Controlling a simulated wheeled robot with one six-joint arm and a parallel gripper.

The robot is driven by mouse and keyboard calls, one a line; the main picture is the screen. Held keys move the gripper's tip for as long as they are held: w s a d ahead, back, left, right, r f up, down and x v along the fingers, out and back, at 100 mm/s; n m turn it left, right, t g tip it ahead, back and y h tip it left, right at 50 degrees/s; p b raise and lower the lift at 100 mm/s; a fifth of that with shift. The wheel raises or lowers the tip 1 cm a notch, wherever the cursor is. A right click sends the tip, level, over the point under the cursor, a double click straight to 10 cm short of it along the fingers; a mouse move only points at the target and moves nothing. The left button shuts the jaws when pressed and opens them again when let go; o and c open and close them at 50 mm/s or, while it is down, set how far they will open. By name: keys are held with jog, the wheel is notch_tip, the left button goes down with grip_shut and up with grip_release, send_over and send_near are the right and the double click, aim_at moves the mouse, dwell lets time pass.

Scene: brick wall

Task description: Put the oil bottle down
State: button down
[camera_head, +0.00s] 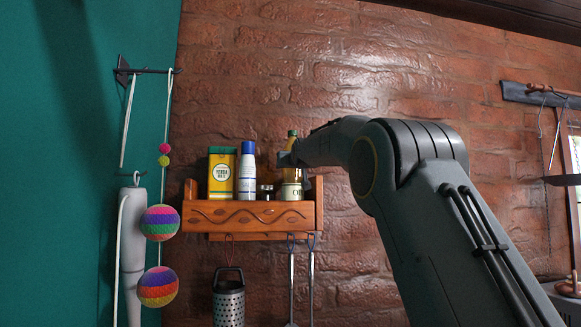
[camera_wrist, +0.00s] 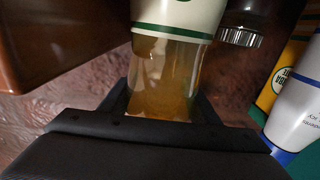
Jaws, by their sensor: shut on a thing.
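The oil bottle (camera_head: 292,174) stands upright at the right end of the wooden wall shelf (camera_head: 249,216), with a green cap, yellow oil and a cream label low down. My gripper (camera_head: 290,158) reaches in from the right and is shut on the bottle's upper part. In the wrist view my gripper (camera_wrist: 163,104) has a finger on either side of the amber glass of the bottle (camera_wrist: 165,70), below the green-edged label. The shelf's front board hides the bottle's base, so I cannot tell whether it touches the shelf.
A yellow and green box (camera_head: 222,176), a blue-capped white can (camera_head: 247,172) and a small dark jar (camera_head: 265,191) stand left of the bottle. The shelf's right end piece (camera_head: 318,189) is close on its right. A grater (camera_head: 229,301) and utensils hang below.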

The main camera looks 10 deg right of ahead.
aim_at(293, 172)
jog(key=shift+f+b, duration=0.25)
jog(key=shift+b, duration=0.05)
jog(key=c, duration=0.6)
grip_release()
jog(key=shift+o, duration=0.2)
jog(key=shift+f, duration=0.1)
jog(key=s+b, duration=0.4)
jog(key=s, duration=0.3)
jog(key=shift+s+b, duration=0.4)
jog(key=shift+s+a, duration=0.1)
